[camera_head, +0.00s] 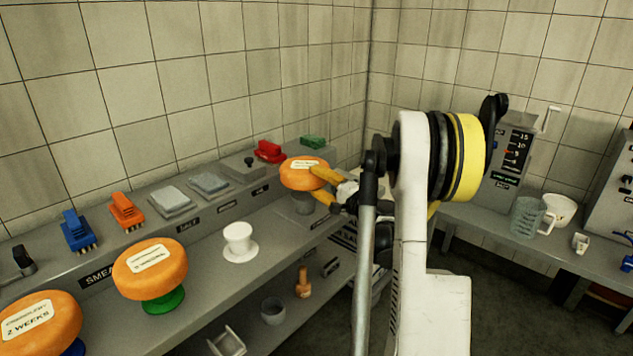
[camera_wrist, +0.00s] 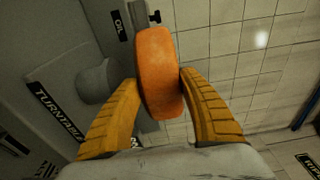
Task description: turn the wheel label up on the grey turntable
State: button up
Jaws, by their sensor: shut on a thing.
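An orange cheese wheel (camera_head: 298,181) with a pale label (camera_head: 306,164) facing up is at the far end of the bench, over the grey turntable (camera_head: 303,204). My gripper (camera_head: 322,184) reaches it from the right and is shut on it. In the wrist view the wheel (camera_wrist: 160,75) sits between both yellow fingers (camera_wrist: 157,82), seen edge-on, its label hidden. The grey turntable (camera_wrist: 97,80) shows left of it there, with a small gap between them.
Two more labelled orange wheels stand nearer, one on a green stand (camera_head: 163,301), one on a blue stand (camera_head: 75,347). An empty white stand (camera_head: 239,243) is between. Brushes (camera_head: 127,211) and grey blocks line the back ledge. A jug (camera_head: 527,217) is on the right bench.

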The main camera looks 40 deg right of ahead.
jog(key=shift+w+a+f, duration=0.1)
jog(key=shift+w+a, duration=0.05)
jog(key=shift+f+b, duration=0.5)
jog(key=shift+f, duration=0.2)
jog(key=shift+f+b, duration=0.85)
jog(key=shift+f, duration=0.5)
jog(key=shift+f, duration=0.2)
jog(key=o, duration=1.4)
jog(key=shift+o, duration=0.2)
jog(key=s, duration=1.2)
jog(key=shift+s+a, duration=0.15)
